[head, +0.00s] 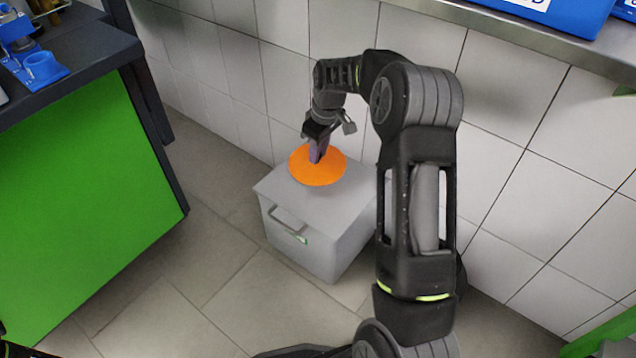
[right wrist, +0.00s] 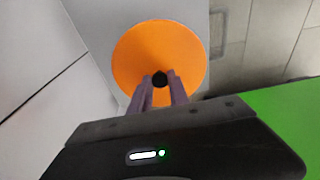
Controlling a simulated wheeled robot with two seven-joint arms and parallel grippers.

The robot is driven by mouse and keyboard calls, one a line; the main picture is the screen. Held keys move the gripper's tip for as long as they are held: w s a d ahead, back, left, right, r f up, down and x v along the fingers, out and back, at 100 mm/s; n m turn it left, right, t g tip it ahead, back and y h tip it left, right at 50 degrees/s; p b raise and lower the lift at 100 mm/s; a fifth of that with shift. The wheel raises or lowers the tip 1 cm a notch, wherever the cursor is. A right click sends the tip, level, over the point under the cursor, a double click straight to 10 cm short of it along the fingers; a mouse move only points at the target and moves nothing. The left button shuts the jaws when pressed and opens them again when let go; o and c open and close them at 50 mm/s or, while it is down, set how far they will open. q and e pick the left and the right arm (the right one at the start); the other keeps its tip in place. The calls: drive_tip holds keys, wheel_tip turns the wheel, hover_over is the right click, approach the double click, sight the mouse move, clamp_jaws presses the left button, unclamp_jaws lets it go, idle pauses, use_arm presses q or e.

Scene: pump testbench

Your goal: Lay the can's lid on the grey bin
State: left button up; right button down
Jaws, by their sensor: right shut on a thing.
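The can's lid is a flat orange disc (head: 331,173) at the top of the grey bin (head: 327,208), towards the bin's back edge. I cannot tell whether the lid touches the bin's top or is held just above it. My right gripper (head: 316,157) reaches down from above and is shut on the lid's middle. My left gripper is not in view.
The bin stands on a tiled floor against a white tiled wall (head: 240,75). A green-sided bench (head: 80,190) with a dark top is on the left. A metal shelf (head: 500,25) with blue boxes is at the upper right. The floor between bench and bin is clear.

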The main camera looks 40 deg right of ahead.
wheel_tip(320, 180, down, 4)
drive_tip(key=shift+f+b, duration=0.1)
drive_tip(key=shift+b, duration=0.5)
drive_tip(key=shift+f+b, duration=1.1)
drive_tip(key=shift+f, duration=1.35)
drive_tip(key=shift+f, duration=0.1)
drive_tip(key=c, duration=1.2)
unclamp_jaws()
drive_tip(key=shift+c, duration=0.2)
